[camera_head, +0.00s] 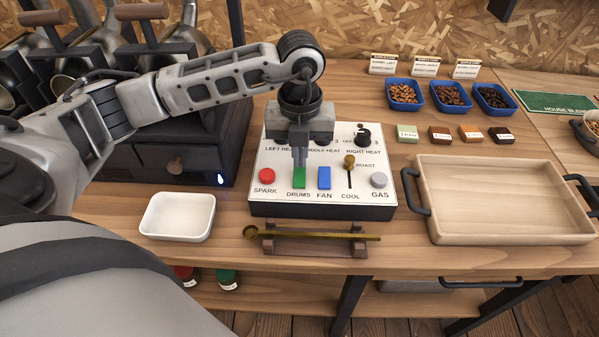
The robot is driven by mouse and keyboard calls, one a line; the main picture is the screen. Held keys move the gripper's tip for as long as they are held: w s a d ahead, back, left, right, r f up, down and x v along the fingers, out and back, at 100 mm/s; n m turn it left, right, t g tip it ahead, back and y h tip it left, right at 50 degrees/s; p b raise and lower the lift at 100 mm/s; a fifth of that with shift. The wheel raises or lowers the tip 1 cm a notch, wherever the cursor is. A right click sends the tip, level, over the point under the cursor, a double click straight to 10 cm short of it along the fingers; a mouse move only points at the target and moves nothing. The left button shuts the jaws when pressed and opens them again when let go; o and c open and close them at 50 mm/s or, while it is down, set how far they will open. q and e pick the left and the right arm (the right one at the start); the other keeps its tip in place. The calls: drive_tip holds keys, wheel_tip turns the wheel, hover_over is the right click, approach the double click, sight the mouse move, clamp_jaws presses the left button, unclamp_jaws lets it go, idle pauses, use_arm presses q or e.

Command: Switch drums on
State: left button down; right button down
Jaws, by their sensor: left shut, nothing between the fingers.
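The control panel (280,205) is a white-topped box in the middle of the wooden counter. The green DRUMS switch (299,180) is in its front row, between the red SPARK button (267,175) and the blue FAN switch (324,177). My left gripper (300,163) points down over the panel with its fingers shut and empty. Its fingertips are at the top edge of the green switch; I cannot tell if they touch it. The gripper hides part of the heat knobs behind. My right gripper is not in view.
A brass lever (349,162) and grey GAS button (379,180) are right of FAN. A brass scoop (320,236) lies on a rest in front. A white dish (177,216) is left, a wooden tray (500,235) right. Blue bean trays (404,104) stand behind.

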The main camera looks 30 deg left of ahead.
use_arm(q)
drive_tip(key=shift+f+b, duration=0.65)
drive_tip(key=shift+f, duration=0.2)
drive_tip(key=shift+r, duration=0.1)
drive_tip(key=shift+r+p, duration=2.55)
drive_tip(key=shift+r, duration=1)
drive_tip(key=shift+f, duration=0.1)
